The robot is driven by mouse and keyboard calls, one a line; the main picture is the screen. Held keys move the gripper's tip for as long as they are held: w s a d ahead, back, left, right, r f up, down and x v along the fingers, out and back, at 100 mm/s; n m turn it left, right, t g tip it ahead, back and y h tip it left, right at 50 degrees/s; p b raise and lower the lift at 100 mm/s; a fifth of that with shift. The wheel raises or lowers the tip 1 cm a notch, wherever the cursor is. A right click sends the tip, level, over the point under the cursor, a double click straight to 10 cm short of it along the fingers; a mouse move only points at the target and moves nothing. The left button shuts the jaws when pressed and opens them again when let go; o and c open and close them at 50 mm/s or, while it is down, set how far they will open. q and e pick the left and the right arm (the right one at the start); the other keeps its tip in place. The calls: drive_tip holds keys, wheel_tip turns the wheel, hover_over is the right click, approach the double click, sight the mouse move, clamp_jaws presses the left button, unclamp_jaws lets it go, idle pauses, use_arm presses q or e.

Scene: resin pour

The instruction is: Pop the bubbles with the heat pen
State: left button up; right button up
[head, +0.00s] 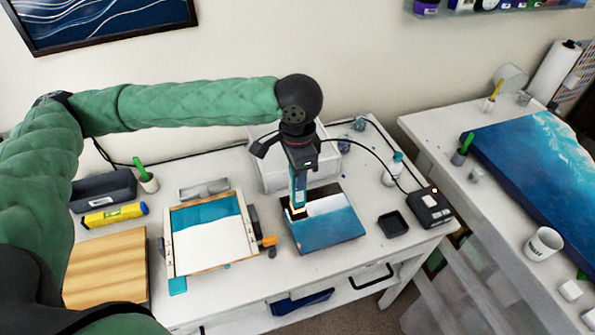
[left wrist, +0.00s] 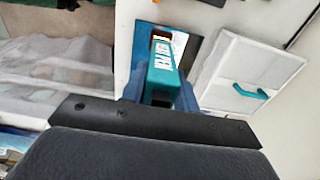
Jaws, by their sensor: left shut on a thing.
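My left gripper (head: 300,160) is shut on the heat pen (head: 300,190), a teal tool with a dark, orange-edged tip, held pointing down. The heat pen also shows in the left wrist view (left wrist: 163,75), between the fingers. Its tip is over the upper left part of the blue and white resin panel (head: 325,230) on the table. I cannot tell whether the tip touches the surface. Any bubbles are too small to make out. A black cable runs from the pen to a black control box (head: 430,207) at the right. My right gripper is not in view.
A clamped frame with a blue and white panel (head: 210,240) stands left of the resin panel. A small black tray (head: 393,224) lies to its right. A wooden board (head: 107,268), a yellow level (head: 113,216) and a white bin (head: 272,172) are also on the table.

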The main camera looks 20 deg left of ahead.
use_arm(q)
drive_tip(key=shift+r+p, duration=0.4)
drive_tip(key=shift+r, duration=0.2)
drive_tip(key=shift+r+p, duration=0.35)
drive_tip(key=shift+r, duration=0.1)
drive_tip(key=shift+r+p, duration=0.3)
drive_tip(key=shift+r, duration=0.55)
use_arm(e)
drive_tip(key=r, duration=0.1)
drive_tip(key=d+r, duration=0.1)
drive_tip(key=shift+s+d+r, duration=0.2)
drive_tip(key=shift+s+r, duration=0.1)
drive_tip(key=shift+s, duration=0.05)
